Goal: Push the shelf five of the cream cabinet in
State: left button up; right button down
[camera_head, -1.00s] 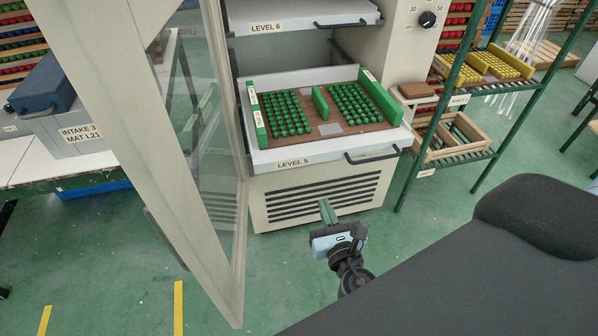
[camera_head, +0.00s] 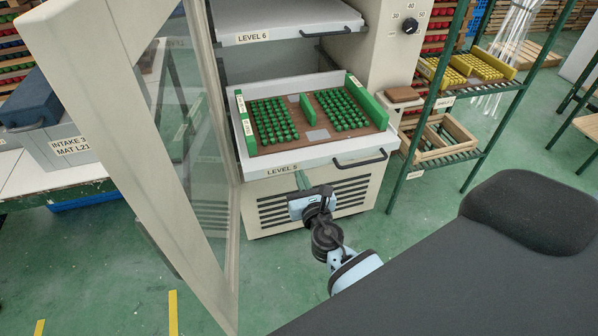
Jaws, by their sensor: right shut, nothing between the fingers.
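The cream cabinet (camera_head: 378,60) stands with its glass door open to the left. Its shelf five (camera_head: 330,165), a white pull-out marked LEVEL 5 with a black bar handle (camera_head: 360,160), sticks out of the cabinet. It bears a brown tray (camera_head: 372,130) with green walls and rows of green round pieces. My right gripper (camera_head: 302,180) is shut and empty. Its fingertips are at the lower front edge of the shelf, left of the handle; I cannot tell whether they touch it. My left gripper is not in view.
Shelf six (camera_head: 290,22), marked LEVEL 6, is above. The open door (camera_head: 150,150) stands left of the shelf. A green rack (camera_head: 450,150) with yellow and wooden trays stands right. A table with a blue-grey case (camera_head: 42,95) is at left. Green floor is clear in front.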

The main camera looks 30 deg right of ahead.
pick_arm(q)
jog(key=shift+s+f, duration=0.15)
pick_arm(e)
jog(key=shift+x, duration=1.35)
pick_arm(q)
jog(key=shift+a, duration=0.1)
